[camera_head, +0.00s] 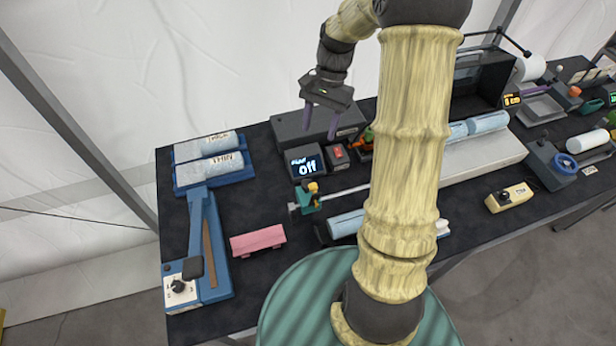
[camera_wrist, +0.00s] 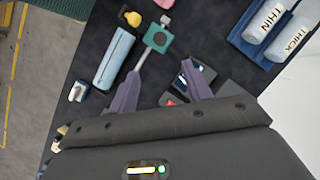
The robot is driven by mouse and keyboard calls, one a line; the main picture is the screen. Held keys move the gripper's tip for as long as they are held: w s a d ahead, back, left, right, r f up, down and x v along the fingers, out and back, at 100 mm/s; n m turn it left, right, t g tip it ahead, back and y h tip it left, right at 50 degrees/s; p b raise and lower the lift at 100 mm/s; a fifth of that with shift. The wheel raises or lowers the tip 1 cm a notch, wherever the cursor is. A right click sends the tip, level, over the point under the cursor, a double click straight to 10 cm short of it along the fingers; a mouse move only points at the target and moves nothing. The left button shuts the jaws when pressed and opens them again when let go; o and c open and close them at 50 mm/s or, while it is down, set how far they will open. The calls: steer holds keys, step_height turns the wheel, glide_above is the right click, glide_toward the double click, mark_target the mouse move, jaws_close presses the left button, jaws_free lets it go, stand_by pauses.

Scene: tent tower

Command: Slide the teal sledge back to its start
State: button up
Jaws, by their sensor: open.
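The teal sledge (camera_head: 309,203) sits near the left end of a thin metal rail (camera_head: 345,192), with a yellow knob (camera_head: 313,187) on it. In the wrist view the teal sledge (camera_wrist: 158,39) shows beyond the fingertips, with the rail (camera_wrist: 141,66) running back toward the gripper. The yellow knob (camera_wrist: 132,18) shows beside it. My gripper (camera_head: 320,122) is open and empty, with its purple fingers pointing down. It hangs above the back of the table, apart from the sledge.
A box reading Off (camera_head: 307,166) and a red switch (camera_head: 338,153) stand behind the rail. A pink block (camera_head: 258,241) lies in front to the left.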

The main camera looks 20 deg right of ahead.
mark_target(307, 183)
steer(key=p+x, duration=0.3)
steer(key=x, duration=1.3)
steer(key=shift+p, duration=0.4)
steer(key=shift+c, duration=0.4)
jaws_close()
